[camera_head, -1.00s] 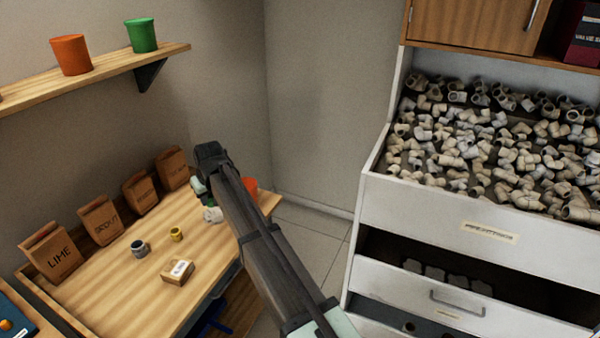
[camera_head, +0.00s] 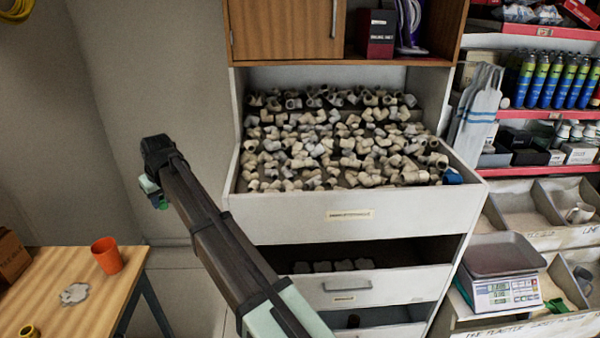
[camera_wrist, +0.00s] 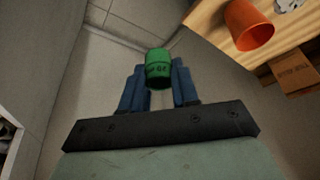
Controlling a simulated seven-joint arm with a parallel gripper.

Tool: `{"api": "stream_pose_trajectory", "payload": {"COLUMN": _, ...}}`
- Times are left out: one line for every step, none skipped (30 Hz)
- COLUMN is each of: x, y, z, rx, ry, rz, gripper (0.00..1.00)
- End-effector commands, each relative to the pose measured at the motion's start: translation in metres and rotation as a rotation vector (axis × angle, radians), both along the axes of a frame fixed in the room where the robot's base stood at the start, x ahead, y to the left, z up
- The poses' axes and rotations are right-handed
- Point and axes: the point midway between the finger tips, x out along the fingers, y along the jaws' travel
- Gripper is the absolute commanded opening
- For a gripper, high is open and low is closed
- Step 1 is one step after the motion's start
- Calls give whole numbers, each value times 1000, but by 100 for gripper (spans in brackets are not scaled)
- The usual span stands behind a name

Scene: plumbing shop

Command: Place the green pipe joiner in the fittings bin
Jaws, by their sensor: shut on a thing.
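My gripper (camera_head: 156,194) hangs over the floor between the table and the fittings cabinet in the head view, mostly hidden behind my arm. Its blue fingers are shut on the green pipe joiner (camera_wrist: 158,68), which shows between them in the wrist view with dark lettering on its side. A bit of the joiner's green shows in the head view (camera_head: 162,203). The fittings bin (camera_head: 285,218) is the wide white, labelled open bin, full of cream and grey pipe fittings. It is to the right of my gripper and apart from it.
The wooden table (camera_head: 60,285) holds an orange cup (camera_head: 106,255) at lower left. Below the bin is a partly open drawer (camera_head: 370,285). A wooden cupboard (camera_head: 285,30) overhangs the bin's back. A scale (camera_head: 503,275) and stocked shelves stand at right. Open floor lies beside the table.

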Motion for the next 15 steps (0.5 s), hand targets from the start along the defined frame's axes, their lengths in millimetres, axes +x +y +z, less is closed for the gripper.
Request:
{"api": "stream_pose_trajectory", "payload": {"x": 12, "y": -21, "z": 6, "rx": 0, "ry": 0, "rz": -27, "gripper": 2}}
{"api": "stream_pose_trajectory", "payload": {"x": 18, "y": -32, "z": 10, "rx": 0, "ry": 0, "rz": -40, "gripper": 2}}
{"api": "stream_pose_trajectory", "payload": {"x": 25, "y": -46, "z": 14, "rx": 0, "ry": -1, "rz": -59, "gripper": 2}}
{"api": "stream_pose_trajectory", "payload": {"x": 31, "y": -57, "z": 18, "rx": 1, "ry": -2, "rz": -73, "gripper": 2}}
{"api": "stream_pose_trajectory", "payload": {"x": 36, "y": -69, "z": 21, "rx": 2, "ry": -1, "rz": -87, "gripper": 2}}
{"api": "stream_pose_trajectory", "payload": {"x": 43, "y": -83, "z": 25, "rx": 1, "ry": -1, "rz": -104, "gripper": 2}}
{"api": "stream_pose_trajectory", "payload": {"x": 48, "y": -94, "z": 28, "rx": 1, "ry": -1, "rz": -118, "gripper": 2}}
{"api": "stream_pose_trajectory", "payload": {"x": 52, "y": -105, "z": 32, "rx": 0, "ry": 0, "rz": -131, "gripper": 2}}
{"api": "stream_pose_trajectory", "payload": {"x": 59, "y": -121, "z": 36, "rx": 0, "ry": -1, "rz": -150, "gripper": 2}}
{"api": "stream_pose_trajectory", "payload": {"x": 63, "y": -132, "z": 40, "rx": 1, "ry": -2, "rz": -163, "gripper": 2}}
{"api": "stream_pose_trajectory", "payload": {"x": 67, "y": -143, "z": 43, "rx": 1, "ry": -2, "rz": -177, "gripper": 2}}
{"api": "stream_pose_trajectory", "payload": {"x": 72, "y": -158, "z": 47, "rx": 1, "ry": -2, "rz": -195, "gripper": 2}}
{"api": "stream_pose_trajectory", "payload": {"x": 76, "y": -170, "z": 50, "rx": 1, "ry": -1, "rz": -209, "gripper": 2}}
{"api": "stream_pose_trajectory", "payload": {"x": 79, "y": -181, "z": 53, "rx": 0, "ry": 0, "rz": -222, "gripper": 2}}
{"api": "stream_pose_trajectory", "payload": {"x": 84, "y": -197, "z": 57, "rx": 1, "ry": -1, "rz": -240, "gripper": 2}}
